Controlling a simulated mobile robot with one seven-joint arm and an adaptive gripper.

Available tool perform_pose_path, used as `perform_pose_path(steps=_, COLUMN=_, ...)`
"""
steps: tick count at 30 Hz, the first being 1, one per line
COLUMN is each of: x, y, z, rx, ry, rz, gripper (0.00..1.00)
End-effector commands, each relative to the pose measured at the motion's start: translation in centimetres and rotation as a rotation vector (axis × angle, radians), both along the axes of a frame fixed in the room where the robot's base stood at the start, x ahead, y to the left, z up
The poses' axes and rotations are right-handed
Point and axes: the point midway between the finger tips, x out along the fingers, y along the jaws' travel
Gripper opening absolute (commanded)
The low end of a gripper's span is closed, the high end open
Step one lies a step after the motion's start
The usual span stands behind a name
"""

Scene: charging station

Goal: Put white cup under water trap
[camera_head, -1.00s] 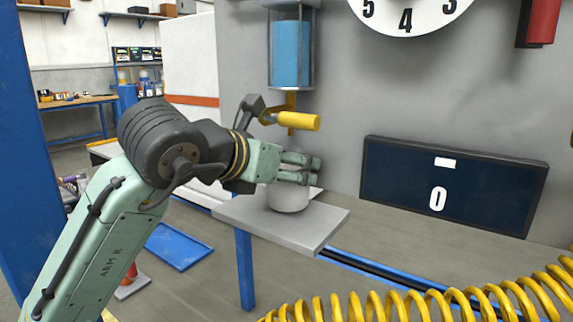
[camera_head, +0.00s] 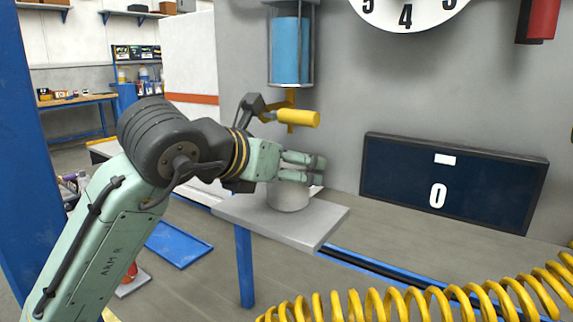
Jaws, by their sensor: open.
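The white cup (camera_head: 288,196) stands upright on a small grey shelf (camera_head: 322,222). My gripper (camera_head: 318,169) is open at the cup's upper part, with its fingers pointing right and hiding the cup's rim. I cannot tell whether the fingers touch the cup. The water trap (camera_head: 291,52), a clear cylinder with blue contents, hangs on the grey wall above the cup. A yellow handle (camera_head: 299,118) sits at its lower end, just above my gripper.
A dark display (camera_head: 450,185) showing 0 leans against the wall at right. A coiled yellow hose (camera_head: 400,306) crosses the front. A blue tray (camera_head: 178,244) lies lower left. A blue post (camera_head: 25,150) stands at far left.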

Motion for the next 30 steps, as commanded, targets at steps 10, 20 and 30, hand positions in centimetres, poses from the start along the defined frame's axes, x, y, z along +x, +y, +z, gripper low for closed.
perform_pose_path(steps=10, x=-4.1, y=2.8, z=2.4, rx=-0.002, ry=-0.002, rz=0.002, gripper=0.81)
perform_pose_path(steps=20, x=-8.5, y=5.7, z=4.5, rx=0.000, ry=0.000, rz=0.001, gripper=0.81)
perform_pose_path(steps=30, x=-9.2, y=6.2, z=4.9, rx=0.001, ry=0.001, rz=0.000, gripper=0.81)
